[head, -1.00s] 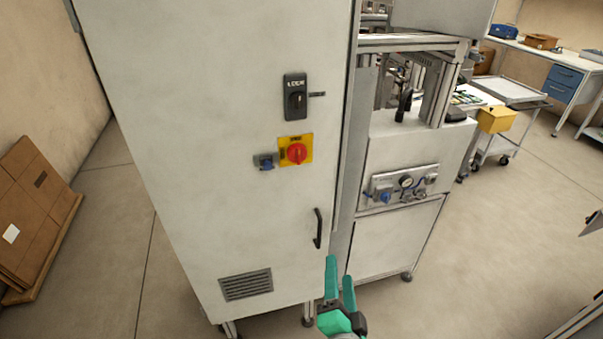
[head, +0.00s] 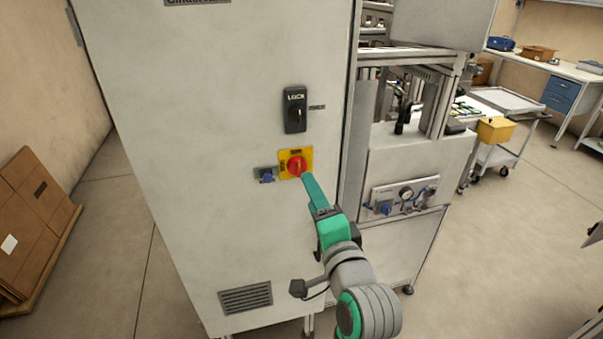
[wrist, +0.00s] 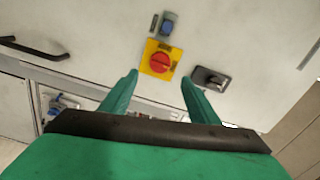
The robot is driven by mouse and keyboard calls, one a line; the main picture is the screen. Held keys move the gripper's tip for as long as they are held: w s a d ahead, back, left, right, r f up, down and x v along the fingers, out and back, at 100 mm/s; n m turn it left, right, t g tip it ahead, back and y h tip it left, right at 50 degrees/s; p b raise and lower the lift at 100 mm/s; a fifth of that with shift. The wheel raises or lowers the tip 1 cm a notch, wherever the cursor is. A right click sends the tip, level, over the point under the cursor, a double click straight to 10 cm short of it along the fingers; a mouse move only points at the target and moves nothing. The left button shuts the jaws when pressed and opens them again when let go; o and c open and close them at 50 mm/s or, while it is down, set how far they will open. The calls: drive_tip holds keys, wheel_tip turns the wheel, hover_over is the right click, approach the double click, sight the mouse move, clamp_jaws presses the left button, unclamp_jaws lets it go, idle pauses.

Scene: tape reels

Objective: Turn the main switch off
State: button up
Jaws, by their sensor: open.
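The main switch (head: 296,165) is a red rotary knob on a yellow plate, on the tall light-grey cabinet door. In the wrist view the red knob (wrist: 160,63) shows whole, just beyond and between the two teal fingertips. My gripper (head: 306,178) is in front of the switch, with its fingers reaching up to the plate's lower right in the head view. In the wrist view my gripper (wrist: 160,80) is open, with nothing between its fingers. I cannot tell whether the fingertips touch the plate. The knob's exact setting is too small to read.
A black lock handle (head: 295,110) is above the switch, and a small blue-and-grey fitting (head: 265,175) is at its left. A vent (head: 246,299) is low on the door. A machine with a gauge panel (head: 402,197) stands at the right.

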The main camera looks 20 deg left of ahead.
sight(300, 170)
drive_tip(key=x, duration=0.9)
drive_tip(key=shift+w+a, duration=0.15)
drive_tip(key=c, duration=1)
